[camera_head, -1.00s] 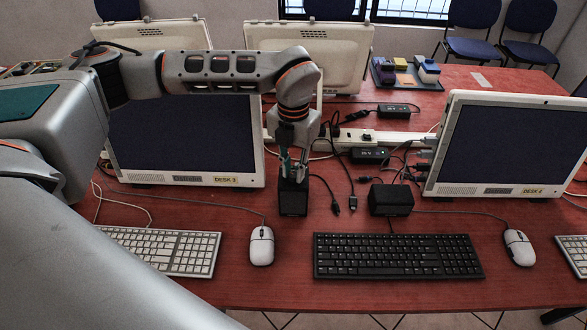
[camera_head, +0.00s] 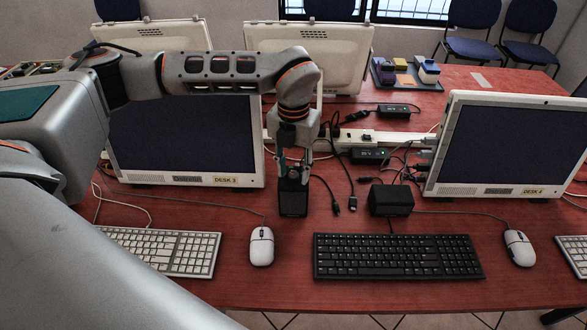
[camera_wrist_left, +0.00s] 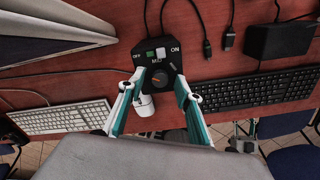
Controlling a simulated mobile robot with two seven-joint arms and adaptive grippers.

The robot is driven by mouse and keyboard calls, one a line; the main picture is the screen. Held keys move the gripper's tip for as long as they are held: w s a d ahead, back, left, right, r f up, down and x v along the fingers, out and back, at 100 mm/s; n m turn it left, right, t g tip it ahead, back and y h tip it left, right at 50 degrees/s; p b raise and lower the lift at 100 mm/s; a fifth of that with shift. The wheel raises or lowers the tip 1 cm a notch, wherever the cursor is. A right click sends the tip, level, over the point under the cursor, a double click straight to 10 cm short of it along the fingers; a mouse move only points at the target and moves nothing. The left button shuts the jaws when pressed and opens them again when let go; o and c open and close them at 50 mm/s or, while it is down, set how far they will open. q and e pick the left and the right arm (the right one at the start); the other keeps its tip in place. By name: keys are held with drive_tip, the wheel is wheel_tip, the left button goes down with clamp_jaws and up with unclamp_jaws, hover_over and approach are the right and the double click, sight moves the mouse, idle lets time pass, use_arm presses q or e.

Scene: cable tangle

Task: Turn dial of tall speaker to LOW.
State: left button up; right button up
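The tall speaker is a black box (camera_head: 293,203) on the red desk, between the DESK 3 monitor and a lower black box (camera_head: 391,200). My left gripper (camera_head: 293,167) points down over the speaker. In the left wrist view its teal and white fingers (camera_wrist_left: 155,88) are apart, one each side of the dial.
A white mouse (camera_head: 261,246) and black keyboard (camera_head: 397,256) lie in front. The DESK 3 monitor (camera_head: 185,140) is close on the left. Loose cables and plugs (camera_head: 352,203) lie right of the speaker. A power adapter (camera_head: 369,156) is behind.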

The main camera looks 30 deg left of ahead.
sight(294, 174)
use_arm(q)
wheel_tip(294, 174, up, 12)
idle(0.6)
idle(0.5)
